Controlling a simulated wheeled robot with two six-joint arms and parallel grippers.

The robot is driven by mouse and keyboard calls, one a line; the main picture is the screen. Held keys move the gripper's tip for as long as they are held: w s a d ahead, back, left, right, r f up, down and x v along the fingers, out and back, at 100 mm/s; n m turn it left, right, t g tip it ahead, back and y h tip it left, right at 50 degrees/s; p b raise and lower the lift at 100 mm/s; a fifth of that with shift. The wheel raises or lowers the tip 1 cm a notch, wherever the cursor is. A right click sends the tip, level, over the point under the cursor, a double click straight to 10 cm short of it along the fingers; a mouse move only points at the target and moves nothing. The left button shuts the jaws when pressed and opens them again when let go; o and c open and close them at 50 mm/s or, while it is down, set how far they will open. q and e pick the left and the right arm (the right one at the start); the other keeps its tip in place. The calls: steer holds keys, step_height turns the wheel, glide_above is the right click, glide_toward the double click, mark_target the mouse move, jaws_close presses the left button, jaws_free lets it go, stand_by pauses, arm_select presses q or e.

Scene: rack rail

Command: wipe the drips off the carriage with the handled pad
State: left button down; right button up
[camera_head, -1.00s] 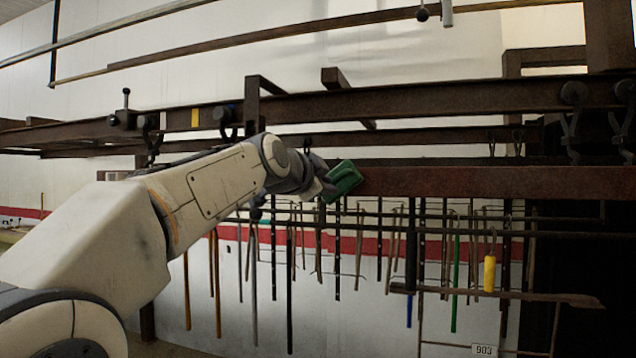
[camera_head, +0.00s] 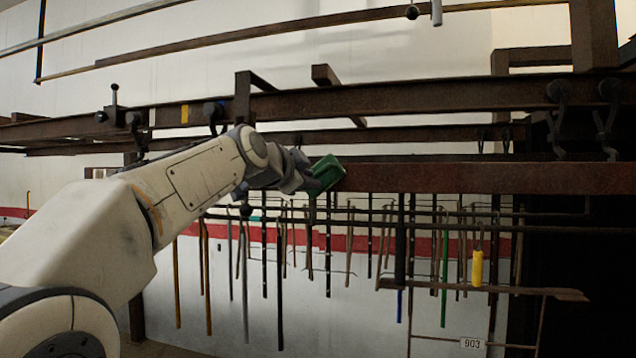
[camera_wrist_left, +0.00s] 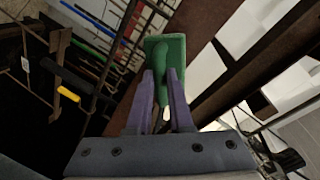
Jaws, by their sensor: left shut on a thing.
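The handled pad (camera_head: 327,172) is green. My left gripper (camera_head: 306,180) is shut on its handle and holds it at the left end of a rust-brown beam (camera_head: 480,178). I cannot tell whether the pad touches the beam. In the left wrist view, the pad (camera_wrist_left: 176,45) extends beyond the purple-grey fingers of the left gripper (camera_wrist_left: 163,80), with its handle between them. The pad's wiping face is hidden there. I cannot make out any drips, and I cannot tell for sure which part is the carriage. My right gripper is not in view.
Dark rails (camera_head: 400,98) with hooks and clamps run across behind and above the arm. Several thin rods hang below the beam. A yellow cylinder (camera_head: 477,268) hangs at the right. Bare white wall (camera_head: 420,55) shows between the upper rails.

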arm_select(q)
steer(key=shift+w+a+f, duration=0.2)
steer(key=shift+w+a, duration=0.05)
steer(key=shift+s+d+f+b+v, duration=0.1)
steer(key=shift+d+b+v, duration=0.05)
steer(key=shift+b+v, duration=0.65)
steer(key=shift+s+d+f+b+v, duration=0.1)
steer(key=shift+b+v, duration=0.35)
steer(key=shift+v, duration=0.7)
steer(key=shift+s+d+f+b+v, duration=0.1)
steer(key=shift+d+b+v, duration=0.05)
steer(key=shift+b+v, duration=0.65)
steer(key=shift+s+a, duration=0.1)
steer(key=shift+s, duration=0.1)
